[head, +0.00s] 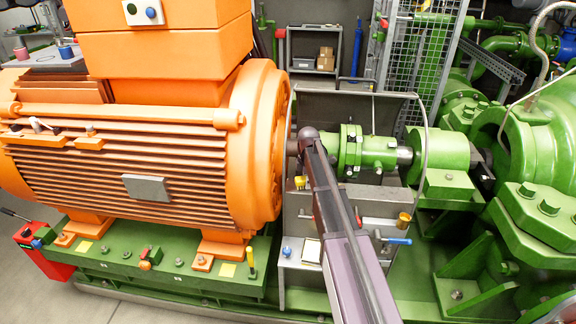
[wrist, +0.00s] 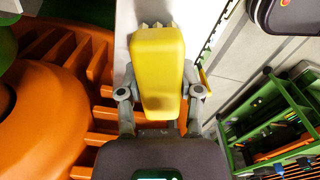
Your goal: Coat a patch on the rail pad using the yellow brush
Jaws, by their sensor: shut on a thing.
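My gripper (wrist: 160,97) is shut on the yellow brush (wrist: 158,65), with one grey finger on each side of its blocky yellow body. In the head view the yellow brush (head: 300,182) shows small, below the end of my arm and in front of the grey guard beside the orange motor. My fingers are mostly hidden there by my arm. I cannot tell which is the rail pad. The brush is apart from both.
The orange motor (head: 130,150) fills the left. A green coupling (head: 365,150) and grey guard box are close to my arm. A brass cup (head: 403,220) and a blue-handled tool (head: 396,240) are at its right. A yellow-handled tool (head: 251,262) stands on the rail.

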